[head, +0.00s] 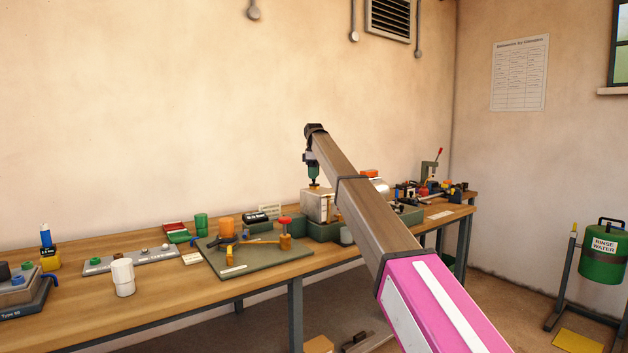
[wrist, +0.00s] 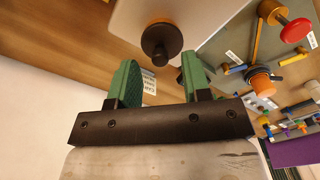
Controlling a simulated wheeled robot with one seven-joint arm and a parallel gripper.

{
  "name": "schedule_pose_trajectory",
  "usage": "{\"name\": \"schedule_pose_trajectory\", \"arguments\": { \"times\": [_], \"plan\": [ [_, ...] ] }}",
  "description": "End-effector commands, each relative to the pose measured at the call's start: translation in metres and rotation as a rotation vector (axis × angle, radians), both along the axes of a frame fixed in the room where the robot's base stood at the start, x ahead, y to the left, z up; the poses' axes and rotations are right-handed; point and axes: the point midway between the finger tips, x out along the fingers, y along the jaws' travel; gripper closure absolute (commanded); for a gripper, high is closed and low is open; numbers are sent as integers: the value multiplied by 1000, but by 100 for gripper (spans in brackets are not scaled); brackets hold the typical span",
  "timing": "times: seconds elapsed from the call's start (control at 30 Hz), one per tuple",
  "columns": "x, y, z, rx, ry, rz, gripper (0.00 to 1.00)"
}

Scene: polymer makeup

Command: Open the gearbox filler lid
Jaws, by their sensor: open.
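The gearbox appears to be the pale metal box (head: 317,205) on the bench, below the end of my arm in the head view. In the wrist view its pale surface (wrist: 190,14) fills the top middle. A dark round knob or cap (wrist: 160,42) stands on it, probably the filler lid; no opening shows. My gripper (wrist: 160,62) has two green fingers, spread apart and empty. The knob appears between and just beyond the fingertips, touching neither. In the head view my gripper (head: 314,182) points down above the box, and my arm hides the box's right part.
A green-grey board (head: 235,262) with a red knob (head: 285,220) and an orange cylinder (head: 226,228) lies left of the box. A small press (head: 430,171) stands at the bench's far right. The wall is close behind.

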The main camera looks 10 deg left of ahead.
Motion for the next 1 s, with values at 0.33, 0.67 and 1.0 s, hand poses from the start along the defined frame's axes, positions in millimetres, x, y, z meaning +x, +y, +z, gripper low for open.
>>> {"name": "schedule_pose_trajectory", "arguments": {
  "times": [0.33, 0.67, 1.0],
  "plan": [
    [0, 0, -23, 1, -1, 0, 56],
    [0, 0, -22, 0, -1, 0, 100],
    [-2, -2, -21, 34, -28, -1, 100]
  ]
}}
